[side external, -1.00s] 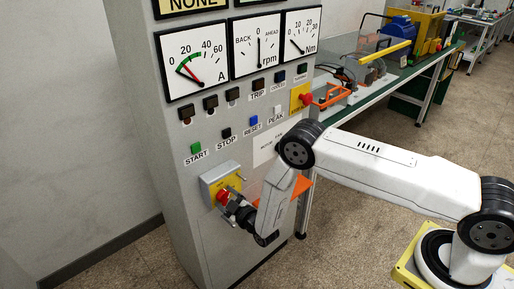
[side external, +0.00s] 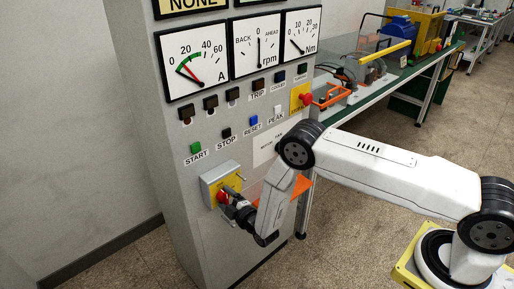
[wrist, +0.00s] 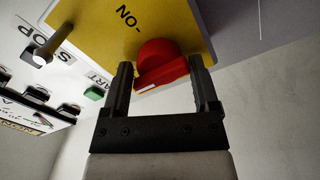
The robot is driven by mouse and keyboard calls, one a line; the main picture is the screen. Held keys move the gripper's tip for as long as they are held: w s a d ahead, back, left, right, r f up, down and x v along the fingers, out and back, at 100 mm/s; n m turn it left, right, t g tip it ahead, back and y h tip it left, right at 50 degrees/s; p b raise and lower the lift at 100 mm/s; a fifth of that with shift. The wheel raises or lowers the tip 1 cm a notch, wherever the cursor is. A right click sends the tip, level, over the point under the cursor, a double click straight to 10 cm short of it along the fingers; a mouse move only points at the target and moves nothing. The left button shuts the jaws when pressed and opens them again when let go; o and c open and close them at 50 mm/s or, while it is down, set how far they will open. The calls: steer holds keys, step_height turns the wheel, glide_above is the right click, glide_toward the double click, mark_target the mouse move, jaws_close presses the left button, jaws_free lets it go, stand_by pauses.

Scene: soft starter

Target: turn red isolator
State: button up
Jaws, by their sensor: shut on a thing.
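The red isolator (side external: 223,195) is a rotary knob on a yellow plate (side external: 232,183) on a grey box low on the cabinet front. In the wrist view the red isolator (wrist: 160,66) sits on the yellow plate (wrist: 100,22), near printed text "ON". My gripper (side external: 229,200) is at the knob in the side view. In the wrist view my gripper (wrist: 164,82) has one dark finger on each side of the knob's red grip and is shut on it. The fingers partly cover the knob's sides.
Green START (side external: 196,147), black STOP (side external: 226,133) and blue RESET (side external: 253,121) buttons sit above the isolator box. A red stop button (side external: 306,99) on yellow is at upper right. Meters fill the cabinet top. A green bench (side external: 350,105) stands behind to the right.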

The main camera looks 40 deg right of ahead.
steer(key=o, duration=1.1)
steer(key=shift+c, duration=0.2)
steer(key=s, duration=0.8)
steer(key=shift+w, duration=0.15)
